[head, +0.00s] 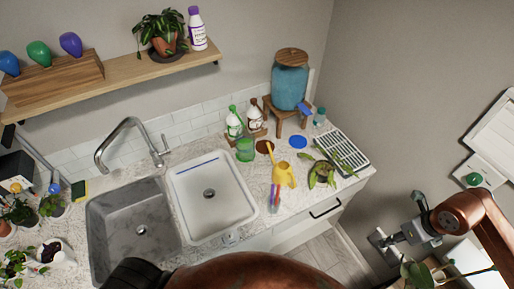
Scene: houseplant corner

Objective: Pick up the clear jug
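My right gripper (384,238) is at the lower right, past the counter's right end and well apart from the vessel. It is small, and I cannot tell how far its fingers are apart. My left gripper is not in view; only a copper and black part of my arm crosses the bottom edge.
A yellow watering can (284,174), a green translucent container (245,149) and a drying rack (343,152) stand on the right counter. A blue water dispenser (290,86) is behind them. The faucet (128,140) rises behind the grey basin (132,232). Potted plants crowd the left.

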